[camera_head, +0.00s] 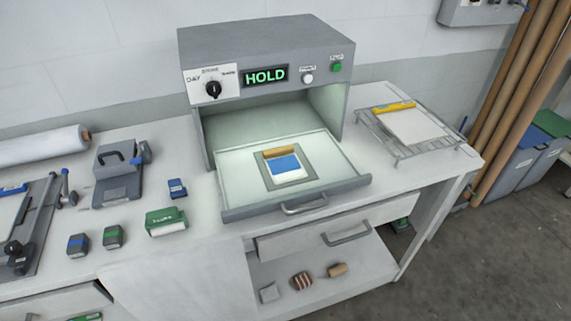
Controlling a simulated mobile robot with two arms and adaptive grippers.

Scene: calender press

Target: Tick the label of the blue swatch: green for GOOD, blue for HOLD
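The grey press box (265,45) has a lit display (265,75) reading HOLD in green letters. Its tray (335,178) is pulled out. A blue swatch (284,164) lies in the tray on a grey backing (266,173), with a tan strip (288,150) above it and a white band (288,177) below it, which may be its label. Two small dark blocks stand at the front left of the bench, one with a blue top (77,244) and one with a green top (112,236). Neither of my grippers is in view.
A small blue item (177,188) and a green lettered holder (167,221) stand left of the tray. A grey clamp device (118,175) and a white roll (45,145) are farther left. A wire rack (425,140) with a white sheet is at the right.

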